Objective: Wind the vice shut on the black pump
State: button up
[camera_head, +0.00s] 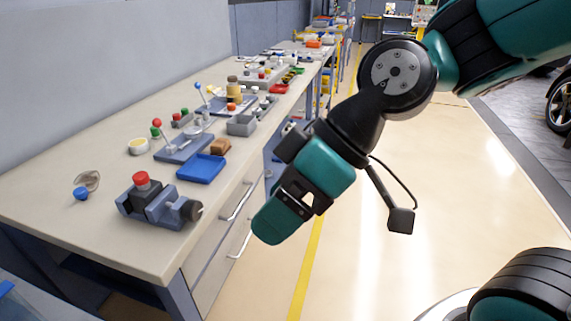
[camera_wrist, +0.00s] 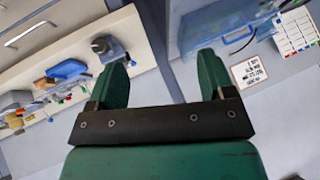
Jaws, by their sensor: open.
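The blue-grey vice (camera_head: 160,208) stands near the front corner of the bench, with a dark round knob (camera_head: 192,210) at its right end. A red-capped piece (camera_head: 141,180) rises from its left part; whether this is the black pump, and how the jaws sit against it, I cannot tell. My gripper (camera_head: 276,222) is in the air off the bench's front edge, to the right of the vice and apart from it. In the wrist view my gripper (camera_wrist: 163,75) has its two green fingers wide apart with nothing between them. The vice (camera_wrist: 108,48) shows beyond the left finger.
A blue tray (camera_head: 201,168) lies behind the vice, with a brown block (camera_head: 220,146) near it. A blue ball-ended item (camera_head: 81,193) lies to the left. Several fixtures and bins fill the bench further back. The floor (camera_head: 350,255) beside the bench is clear.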

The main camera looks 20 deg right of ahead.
jog(key=shift+s+d+r+p, duration=0.2)
jog(key=shift+s+r+p, duration=0.1)
jog(key=shift+r, duration=0.2)
